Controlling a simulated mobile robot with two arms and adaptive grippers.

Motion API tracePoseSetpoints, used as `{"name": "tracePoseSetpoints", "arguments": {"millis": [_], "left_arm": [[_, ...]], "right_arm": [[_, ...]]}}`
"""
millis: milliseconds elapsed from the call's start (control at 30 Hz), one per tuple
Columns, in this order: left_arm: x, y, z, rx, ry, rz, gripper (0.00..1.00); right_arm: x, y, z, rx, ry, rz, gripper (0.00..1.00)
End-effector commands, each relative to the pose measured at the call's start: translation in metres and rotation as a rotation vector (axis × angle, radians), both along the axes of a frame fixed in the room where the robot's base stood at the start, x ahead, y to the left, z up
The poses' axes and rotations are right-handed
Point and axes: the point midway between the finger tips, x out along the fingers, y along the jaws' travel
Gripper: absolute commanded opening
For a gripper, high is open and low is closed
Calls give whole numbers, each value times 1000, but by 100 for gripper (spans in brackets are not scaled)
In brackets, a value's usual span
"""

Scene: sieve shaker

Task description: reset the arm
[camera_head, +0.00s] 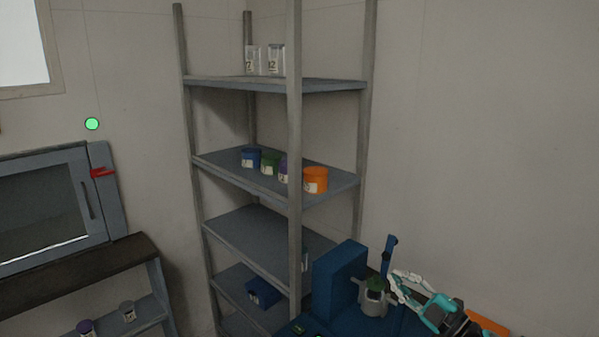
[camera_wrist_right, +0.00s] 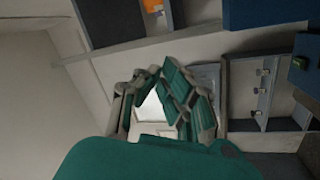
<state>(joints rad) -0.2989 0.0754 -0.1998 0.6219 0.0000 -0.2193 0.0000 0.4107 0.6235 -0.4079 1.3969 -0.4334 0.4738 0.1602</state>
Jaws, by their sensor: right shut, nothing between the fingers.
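My right gripper (camera_head: 396,280) is at the lower right of the head view, its teal and grey fingers pointing left. Its fingers are shut with nothing between them; they also show in the right wrist view (camera_wrist_right: 160,70). It is just right of a grey device (camera_head: 373,300) with a green top, beside a blue block-shaped housing (camera_head: 340,275). I cannot tell from this view whether the gripper touches the device. My left gripper is not in view.
A tall shelf rack (camera_head: 295,150) stands behind, holding blue, green, purple and orange (camera_head: 315,180) containers and clear jars (camera_head: 276,60). A glass-fronted cabinet (camera_head: 45,205) sits on a dark bench (camera_head: 80,275) at left. An orange item (camera_head: 488,325) lies beside my right arm. The right wall area is clear.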

Motion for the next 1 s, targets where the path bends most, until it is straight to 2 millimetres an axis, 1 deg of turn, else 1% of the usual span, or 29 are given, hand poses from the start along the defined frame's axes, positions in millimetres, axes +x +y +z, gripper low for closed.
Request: {"name": "tracePoseSetpoints", "arguments": {"millis": [33,67,100,167,200,267,300,367,400,467,500,533,600,667,700,767,800,1000], "left_arm": [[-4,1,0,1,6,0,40],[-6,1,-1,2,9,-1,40],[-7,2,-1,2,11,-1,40],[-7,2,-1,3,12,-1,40],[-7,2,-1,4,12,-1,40],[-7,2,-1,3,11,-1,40],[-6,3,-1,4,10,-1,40],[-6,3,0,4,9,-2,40],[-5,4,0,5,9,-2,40],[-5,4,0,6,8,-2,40],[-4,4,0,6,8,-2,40],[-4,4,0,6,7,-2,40],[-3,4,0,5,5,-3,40],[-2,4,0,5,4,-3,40],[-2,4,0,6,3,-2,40],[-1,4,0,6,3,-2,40],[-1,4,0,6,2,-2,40],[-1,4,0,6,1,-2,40]], "right_arm": [[-7,10,-14,51,51,-52,0],[-11,13,-22,80,85,-93,0],[-17,15,-34,120,141,-152,0],[-28,18,-51,177,228,-241,0],[-38,18,-65,212,295,-298,0],[-56,17,-85,259,400,-384,0],[-71,17,-99,287,476,-439,0],[-96,15,-120,323,595,-520,0],[-115,15,-134,343,677,-571,0],[-147,14,-154,368,807,-644,0],[-169,14,-165,380,890,-685,0],[-185,14,-172,386,948,-716,0],[-218,14,-184,393,1067,-769,0],[-243,15,-192,395,1151,-804,0],[-259,15,-196,394,1203,-824,0],[-280,16,-200,392,1271,-849,0],[-294,17,-202,390,1316,-864,0],[-352,21,-206,375,1497,-920,0]]}}
